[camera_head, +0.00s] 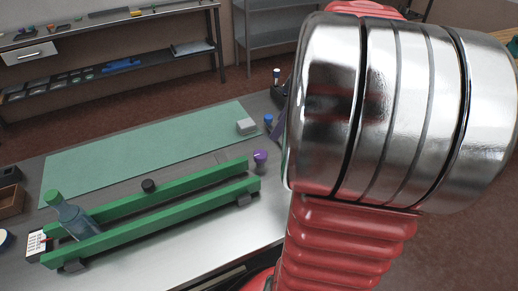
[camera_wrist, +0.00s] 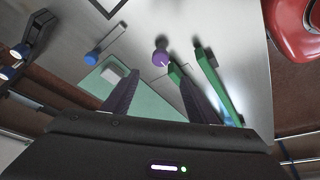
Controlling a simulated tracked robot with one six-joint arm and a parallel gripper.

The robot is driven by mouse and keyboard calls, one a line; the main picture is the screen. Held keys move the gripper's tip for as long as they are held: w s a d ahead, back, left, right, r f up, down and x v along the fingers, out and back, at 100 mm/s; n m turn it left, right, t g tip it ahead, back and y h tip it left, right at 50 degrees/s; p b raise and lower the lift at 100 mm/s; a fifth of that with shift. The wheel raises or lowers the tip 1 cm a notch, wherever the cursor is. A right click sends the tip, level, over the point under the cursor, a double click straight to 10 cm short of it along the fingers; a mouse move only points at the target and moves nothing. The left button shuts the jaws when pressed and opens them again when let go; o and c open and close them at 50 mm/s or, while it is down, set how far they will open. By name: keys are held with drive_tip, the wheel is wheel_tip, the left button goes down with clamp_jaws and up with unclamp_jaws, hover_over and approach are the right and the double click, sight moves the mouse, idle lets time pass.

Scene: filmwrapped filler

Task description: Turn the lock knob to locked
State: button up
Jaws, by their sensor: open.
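A purple knob (camera_head: 260,157) stands at the right end of two green rails. It also shows in the wrist view (camera_wrist: 160,55), with a thin pale line on its top. A black round knob (camera_head: 148,186) is by the far rail. No label shows which knob is the lock knob. My gripper (camera_wrist: 158,76) is open and empty, its dark fingers apart. In the wrist view the purple knob appears just beyond the gap between the fingertips, not touched. In the head view my arm's silver joint hides most of the gripper.
A clear bottle with a green cap (camera_head: 70,215) leans across the green rails (camera_head: 160,225). Bare metal table lies right of the rails.

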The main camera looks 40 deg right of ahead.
sight(260, 154)
drive_tip(key=x, duration=1.4)
drive_tip(key=shift+c, duration=0.5)
drive_tip(key=shift+r, duration=0.1)
drive_tip(key=c, duration=0.9)
drive_tip(key=shift+a, duration=0.1)
drive_tip(key=shift+c, duration=0.4)
